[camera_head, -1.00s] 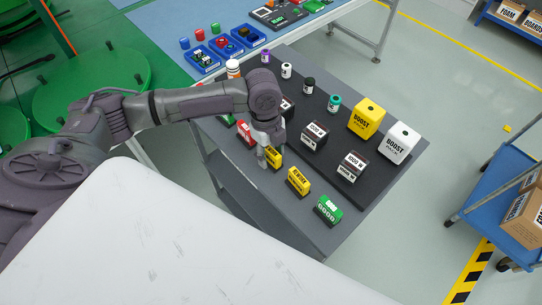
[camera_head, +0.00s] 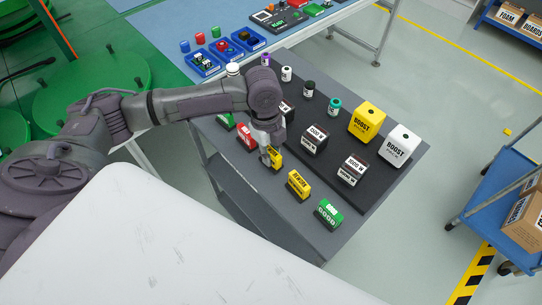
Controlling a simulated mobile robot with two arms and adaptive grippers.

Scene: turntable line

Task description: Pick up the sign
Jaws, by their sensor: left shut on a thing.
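A row of small block-shaped signs stands along the near edge of the dark grey table. My left gripper (camera_head: 267,156) reaches down over the row and is shut on a yellow sign (camera_head: 277,158), partly hidden by the gripper. I cannot tell whether this sign is clear of the table. A second yellow sign (camera_head: 299,184) and a green sign (camera_head: 328,213) stand to its right. A red sign (camera_head: 246,136) and another green sign (camera_head: 226,120) stand to its left. My right gripper is out of view.
Behind the row, a black mat on the table (camera_head: 376,205) bears brown-and-white boxes (camera_head: 353,168), small bottles (camera_head: 334,106), a yellow BOOST box (camera_head: 366,122) and a white BOOST box (camera_head: 398,146). A blue cart (camera_head: 490,205) stands at the right.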

